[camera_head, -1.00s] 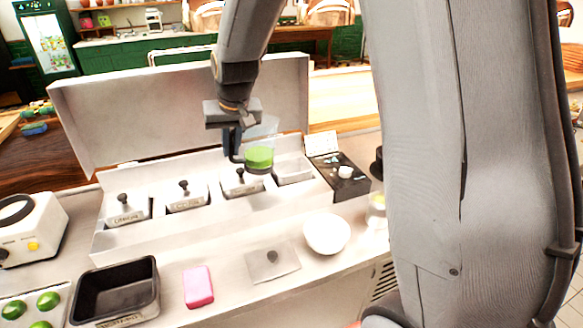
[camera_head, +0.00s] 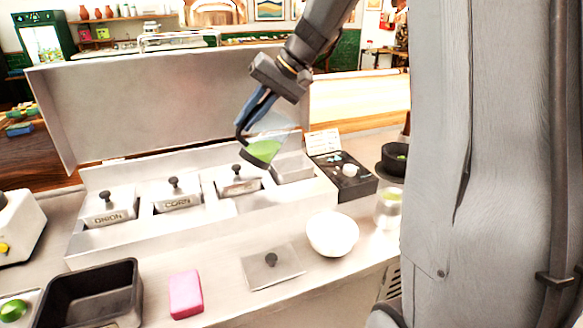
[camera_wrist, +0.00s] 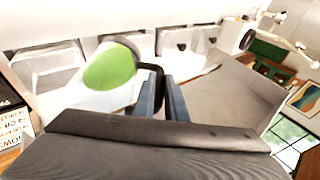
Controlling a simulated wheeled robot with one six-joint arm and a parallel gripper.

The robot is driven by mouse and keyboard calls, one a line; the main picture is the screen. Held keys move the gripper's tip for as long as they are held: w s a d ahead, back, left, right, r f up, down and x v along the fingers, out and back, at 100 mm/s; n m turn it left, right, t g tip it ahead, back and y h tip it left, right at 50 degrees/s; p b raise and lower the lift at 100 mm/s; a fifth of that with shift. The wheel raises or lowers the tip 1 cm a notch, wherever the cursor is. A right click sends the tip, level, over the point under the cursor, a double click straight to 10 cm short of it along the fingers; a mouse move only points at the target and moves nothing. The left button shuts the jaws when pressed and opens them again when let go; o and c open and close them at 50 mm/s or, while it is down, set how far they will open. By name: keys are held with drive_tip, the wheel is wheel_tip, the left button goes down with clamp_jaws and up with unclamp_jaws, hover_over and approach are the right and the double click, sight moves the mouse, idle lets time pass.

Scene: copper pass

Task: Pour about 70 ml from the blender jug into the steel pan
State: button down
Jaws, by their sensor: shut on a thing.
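My gripper (camera_head: 250,112) is shut on the dark handle of the clear blender jug (camera_head: 284,138). The jug is held in the air, tilted, above the right part of the steel counter unit. Bright green liquid (camera_head: 262,151) lies in its lower end. The jug also shows in the wrist view (camera_wrist: 112,68), left of the fingers (camera_wrist: 163,96). An unlidded steel pan (camera_head: 293,167) sits at the right end of the pan row, just right of and below the jug. Its inside is mostly hidden. I see no stream of liquid.
Lidded pans marked onion (camera_head: 110,208) and corn (camera_head: 178,196) and a third lidded pan (camera_head: 238,182) fill the row. A raised steel panel (camera_head: 150,105) stands behind.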

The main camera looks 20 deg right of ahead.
sight(262, 125)
drive_tip(key=y, duration=0.1)
drive_tip(key=d, duration=0.1)
drive_tip(key=d+r+y, duration=0.1)
drive_tip(key=shift+w+m+y, duration=0.3)
drive_tip(key=shift+m, duration=0.1)
drive_tip(key=shift+w+d+f+y+b, duration=0.1)
drive_tip(key=shift+d+f+y+b, duration=0.2)
drive_tip(key=shift+d+y+b, duration=0.3)
drive_tip(key=shift+d+f+g+y, duration=0.2)
drive_tip(key=shift+g+y, duration=0.1)
drive_tip(key=shift+w+d+m+y, duration=0.15)
drive_tip(key=shift+d+m+y, duration=0.15)
drive_tip(key=shift+d+y, duration=0.2)
drive_tip(key=shift+a, duration=0.2)
drive_tip(key=shift+s+a, duration=0.2)
drive_tip(key=shift+s, duration=0.1)
drive_tip(key=shift+a, duration=0.1)
drive_tip(key=shift+s+a, duration=0.15)
drive_tip(key=shift+a, duration=0.65)
drive_tip(key=shift+d+r+y, duration=0.1)
drive_tip(key=shift+d+y, duration=0.15)
drive_tip(key=shift+y, duration=0.05)
idle(1.9)
